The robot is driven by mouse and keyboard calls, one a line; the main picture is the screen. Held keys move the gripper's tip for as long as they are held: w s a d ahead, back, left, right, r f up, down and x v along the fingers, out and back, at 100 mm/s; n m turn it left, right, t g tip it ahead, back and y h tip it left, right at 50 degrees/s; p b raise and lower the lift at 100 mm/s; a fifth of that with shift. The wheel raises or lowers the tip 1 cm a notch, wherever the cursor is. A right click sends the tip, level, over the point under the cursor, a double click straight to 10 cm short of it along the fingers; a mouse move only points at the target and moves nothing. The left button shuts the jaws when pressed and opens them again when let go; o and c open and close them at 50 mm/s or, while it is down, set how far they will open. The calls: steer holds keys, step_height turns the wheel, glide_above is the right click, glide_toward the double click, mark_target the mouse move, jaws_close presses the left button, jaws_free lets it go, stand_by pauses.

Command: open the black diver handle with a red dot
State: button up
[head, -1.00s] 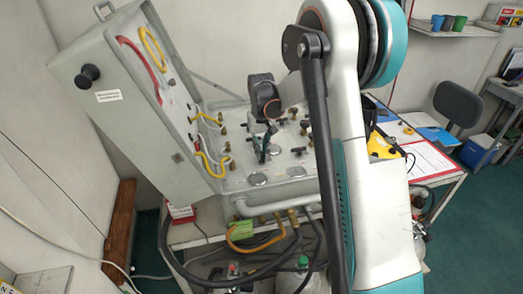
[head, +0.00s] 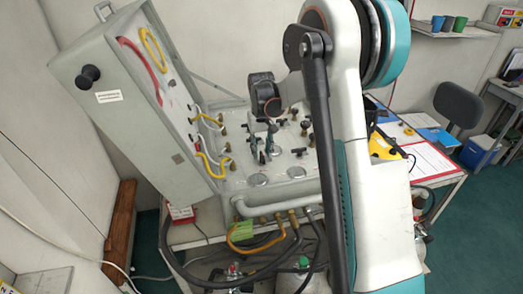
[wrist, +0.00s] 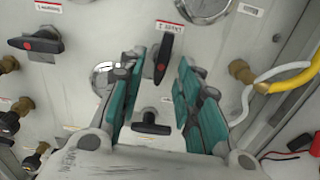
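A black handle with a red dot (wrist: 165,58) stands on the grey panel (wrist: 80,75) in the wrist view, lengthwise in the picture. My gripper (wrist: 160,62) is open, its teal fingers on either side of the handle's lower part as pictured. I cannot tell whether they touch it. A second black handle with a red dot (wrist: 38,43) lies crosswise at the left. A black handle without a visible dot (wrist: 150,127) shows between the fingers, nearer the palm. In the head view my gripper (head: 264,150) is low over the panel, and the handle there is not clear.
Round gauges (wrist: 202,8) and brass fittings (wrist: 240,71) surround the handles. White and yellow hoses (wrist: 292,78) run at the right of the wrist view. The case's raised lid (head: 125,95) stands left of the panel. A desk with papers (head: 432,160) is at the right.

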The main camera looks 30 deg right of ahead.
mark_target(261, 154)
step_height(261, 154, up, 12)
steer(key=shift+f, duration=0.25)
stand_by(0.4)
steer(key=s+a+r+n+t+b, duration=0.15)
steer(key=s+a, duration=0.25)
steer(key=s, duration=0.4)
steer(key=s+a+t+b, duration=0.2)
steer(key=s+a, duration=0.2)
steer(key=s, duration=0.3)
steer(key=s+a+n+t+b, duration=0.15)
steer(key=s+a, duration=0.25)
steer(key=s, duration=0.4)
steer(key=s+a+f+t+b, duration=0.2)
steer(key=s+f, duration=0.3)
steer(key=s, duration=0.2)
steer(key=shift+s+f+b, duration=0.35)
steer(key=shift+f, duration=0.05)
stand_by(0.5)
